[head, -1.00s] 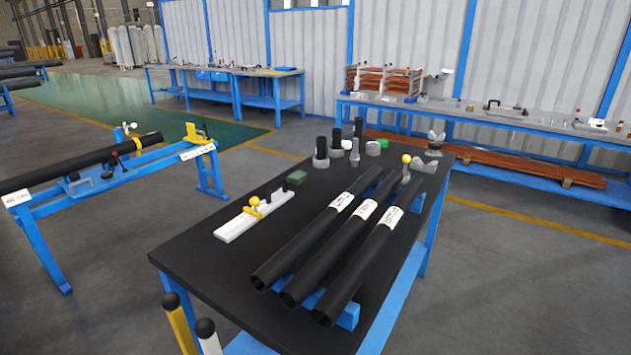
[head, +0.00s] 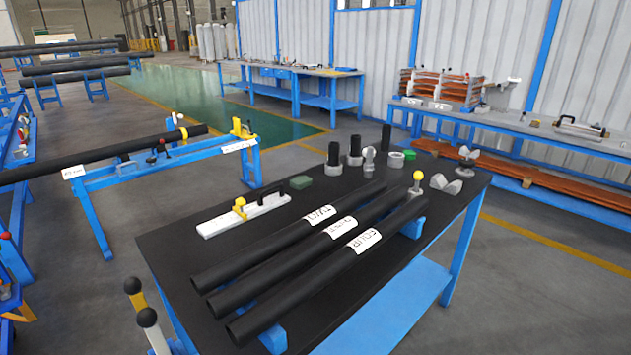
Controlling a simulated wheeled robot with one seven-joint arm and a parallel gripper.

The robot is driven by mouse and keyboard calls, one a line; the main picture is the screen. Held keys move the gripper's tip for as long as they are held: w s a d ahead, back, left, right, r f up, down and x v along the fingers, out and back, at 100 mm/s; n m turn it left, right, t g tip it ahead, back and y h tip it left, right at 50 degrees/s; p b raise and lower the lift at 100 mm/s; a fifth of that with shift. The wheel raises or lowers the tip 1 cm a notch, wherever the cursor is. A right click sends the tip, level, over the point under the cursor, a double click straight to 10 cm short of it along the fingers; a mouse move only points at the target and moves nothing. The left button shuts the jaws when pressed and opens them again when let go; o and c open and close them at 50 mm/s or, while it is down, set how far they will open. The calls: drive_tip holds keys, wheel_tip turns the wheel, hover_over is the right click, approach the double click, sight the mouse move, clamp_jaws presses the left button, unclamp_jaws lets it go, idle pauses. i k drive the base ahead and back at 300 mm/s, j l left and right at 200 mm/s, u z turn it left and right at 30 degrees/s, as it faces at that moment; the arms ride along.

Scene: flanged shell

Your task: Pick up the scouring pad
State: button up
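A small dark green block (head: 301,182), which looks like the scouring pad, lies flat on the black-topped table (head: 166,250). It sits just behind the right end of a white bar tool (head: 243,216) with a yellow clamp and a black handle. Nothing covers the pad. My gripper is not seen in the head view.
Three labelled black pipes (head: 257,271) lie across the table's front. Several black and grey fittings (head: 355,150) and a yellow-knobbed piece (head: 417,181) stand behind them. A blue pipe stand (head: 168,163) is at left. A bench (head: 470,115) lines the back wall. Floor between is open.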

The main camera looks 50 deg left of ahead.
sight(300, 183)
drive_tip(key=i, duration=0.7)
drive_tip(key=i+l+u, duration=0.1)
drive_tip(key=i, duration=0.6)
drive_tip(key=i+u, duration=0.45)
drive_tip(key=i+l+u, duration=0.15)
drive_tip(key=i+u, duration=0.25)
drive_tip(key=i+j+u, duration=0.1)
drive_tip(key=u, duration=0.3)
drive_tip(key=i+u, duration=0.2)
drive_tip(key=u, duration=0.2)
drive_tip(key=i+u, duration=0.2)
drive_tip(key=u, duration=0.2)
drive_tip(key=i+u, duration=0.15)
drive_tip(key=u, duration=0.25)
drive_tip(key=i+l+u, duration=0.1)
drive_tip(key=u, duration=0.35)
drive_tip(key=i+l+u, duration=0.1)
drive_tip(key=i+u, duration=0.2)
drive_tip(key=i+l+u, duration=0.25)
drive_tip(key=k+j, duration=0.05)
drive_tip(key=j, duration=0.05)
